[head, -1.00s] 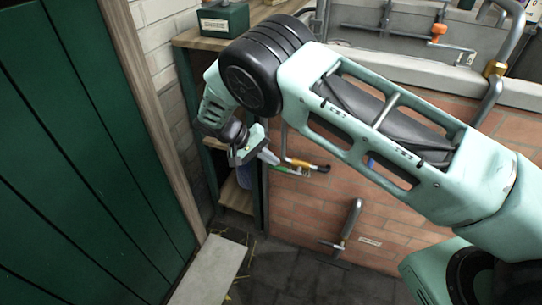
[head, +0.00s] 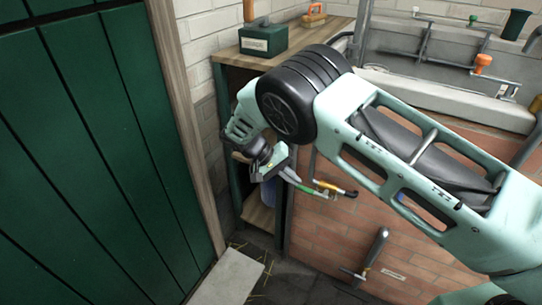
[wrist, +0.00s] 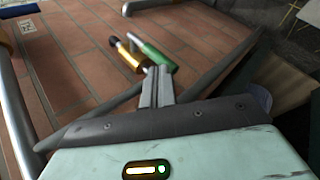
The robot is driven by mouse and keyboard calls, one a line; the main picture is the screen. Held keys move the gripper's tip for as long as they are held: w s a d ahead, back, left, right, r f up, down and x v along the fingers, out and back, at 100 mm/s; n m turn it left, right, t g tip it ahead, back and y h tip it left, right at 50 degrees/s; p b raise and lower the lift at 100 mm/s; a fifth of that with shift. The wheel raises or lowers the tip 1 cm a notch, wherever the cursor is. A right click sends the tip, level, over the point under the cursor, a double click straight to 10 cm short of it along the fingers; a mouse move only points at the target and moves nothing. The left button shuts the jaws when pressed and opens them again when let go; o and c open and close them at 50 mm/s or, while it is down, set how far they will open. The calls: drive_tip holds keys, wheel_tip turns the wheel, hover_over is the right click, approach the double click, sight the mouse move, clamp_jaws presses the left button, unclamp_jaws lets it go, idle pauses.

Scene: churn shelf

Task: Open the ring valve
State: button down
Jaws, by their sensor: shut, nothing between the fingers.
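My gripper (head: 303,187) is shut and empty, at the corner of the brick front beside the wooden shelf. In the wrist view its two grey fingers (wrist: 159,75) lie together. Just beyond the fingertips are a green bar (wrist: 152,53) and a brass-yellow piece (wrist: 128,59) with a black end. They also show in the head view, as a green bar (head: 312,191) and a yellow-and-black piece (head: 335,188). I cannot tell whether the fingers touch the green bar. I cannot tell which fitting is the ring valve; no ring shows clearly.
A grey pipe with a cross handle (head: 370,257) stands low on the brick front, beside a white label (head: 394,274). A green box (head: 263,39) sits on the wooden shelf top. A trough with an orange knob (head: 482,62) is behind my arm. A green door (head: 90,160) fills the left.

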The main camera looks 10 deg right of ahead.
drive_tip(key=v, duration=1.6)
drive_tip(key=shift+d+r+p, duration=0.25)
drive_tip(key=shift+d+p, duration=0.05)
